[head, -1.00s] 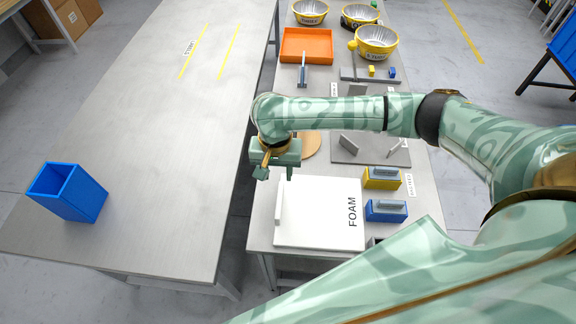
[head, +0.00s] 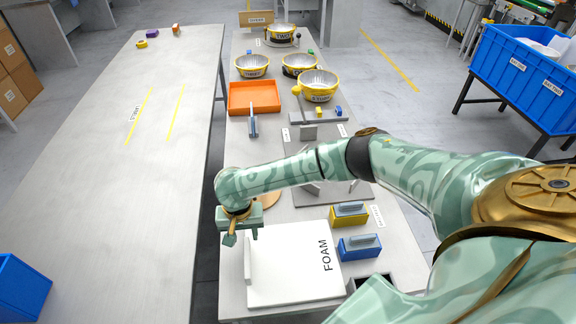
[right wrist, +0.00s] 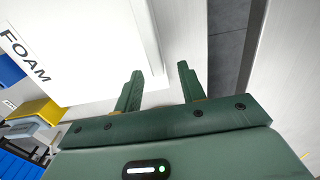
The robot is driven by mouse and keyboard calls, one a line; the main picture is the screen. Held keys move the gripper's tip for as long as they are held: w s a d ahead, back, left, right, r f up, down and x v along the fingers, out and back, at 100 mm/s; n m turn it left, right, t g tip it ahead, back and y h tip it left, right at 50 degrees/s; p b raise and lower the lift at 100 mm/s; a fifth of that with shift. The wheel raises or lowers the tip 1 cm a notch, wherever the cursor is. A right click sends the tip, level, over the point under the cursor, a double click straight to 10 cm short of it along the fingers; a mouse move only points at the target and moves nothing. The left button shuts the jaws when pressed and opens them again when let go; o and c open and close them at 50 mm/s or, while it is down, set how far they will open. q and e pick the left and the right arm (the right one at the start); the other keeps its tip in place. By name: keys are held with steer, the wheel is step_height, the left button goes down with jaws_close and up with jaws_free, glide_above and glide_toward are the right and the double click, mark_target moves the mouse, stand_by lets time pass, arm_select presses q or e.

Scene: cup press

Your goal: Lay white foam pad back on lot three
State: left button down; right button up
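A white foam pad (head: 296,277) marked FOAM lies flat at the near end of the right-hand table. A thin white upright handle (head: 248,262) stands along its left edge. My right gripper (head: 242,238) hangs at the far end of this handle. Several metal bowls in yellow holders, such as the nearest bowl (head: 318,86), stand further back; I cannot read which is lot three. My left gripper is out of view.
Yellow (head: 349,214) and blue (head: 359,247) blocks with grey handles sit right of the pad. An orange tray (head: 254,97) and a grey fixture (head: 320,190) lie beyond, the fixture partly behind my arm. The left table (head: 120,190) is mostly bare, with a blue bin (head: 20,290) near its front.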

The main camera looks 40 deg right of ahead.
mark_target(246, 237)
steer(key=f+b, duration=0.1)
steer(key=f, duration=0.3)
steer(key=shift+d+b, duration=0.2)
steer(key=shift+b, duration=0.1)
steer(key=shift+r, duration=0.15)
jaws_close()
steer(key=shift+r, duration=0.1)
